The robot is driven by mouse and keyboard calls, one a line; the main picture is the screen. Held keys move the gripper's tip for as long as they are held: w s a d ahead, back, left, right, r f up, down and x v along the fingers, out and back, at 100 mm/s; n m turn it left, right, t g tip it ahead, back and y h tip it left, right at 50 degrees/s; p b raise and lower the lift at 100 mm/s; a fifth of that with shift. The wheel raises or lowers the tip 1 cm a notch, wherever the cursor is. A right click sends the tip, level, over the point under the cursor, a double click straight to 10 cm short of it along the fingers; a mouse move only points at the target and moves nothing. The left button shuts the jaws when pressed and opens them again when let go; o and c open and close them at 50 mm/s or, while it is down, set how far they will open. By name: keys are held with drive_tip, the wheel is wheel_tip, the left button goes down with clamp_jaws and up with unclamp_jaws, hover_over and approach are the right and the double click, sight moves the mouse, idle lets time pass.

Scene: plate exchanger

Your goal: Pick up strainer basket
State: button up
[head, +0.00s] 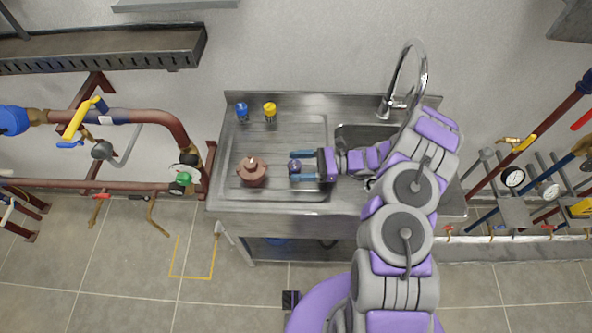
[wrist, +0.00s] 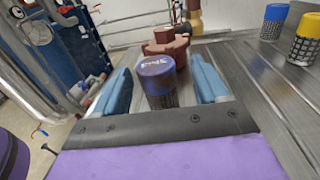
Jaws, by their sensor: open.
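A strainer basket with a purple cap (head: 294,166) and dark mesh stands upright on the steel drainboard. In the wrist view this purple-capped basket (wrist: 158,84) is between the two blue finger pads. My gripper (head: 291,165) is open around it, pointing left, and it also shows in the wrist view (wrist: 160,72). A gap shows on each side between the basket and the pads. A blue-capped basket (head: 242,112) and a yellow-capped basket (head: 269,112) stand at the back of the drainboard. Both also show at the wrist view's right, blue (wrist: 274,22) and yellow (wrist: 307,40).
A reddish-brown fitting (head: 252,171) stands left of my gripper, just beyond the fingertips. The sink basin and faucet (head: 392,103) are at right, beside my arm. Pipes with valves flank the sink unit. The front of the drainboard (head: 270,207) is clear.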

sight(289, 167)
drive_tip(key=a, duration=0.4)
drive_tip(key=shift+s, duration=0.25)
drive_tip(key=shift+d, duration=0.35)
drive_tip(key=c, duration=0.4)
drive_tip(key=shift+a, duration=0.15)
drive_tip(key=c, duration=0.6)
drive_tip(key=shift+r, duration=0.1)
drive_tip(key=shift+c, duration=0.2)
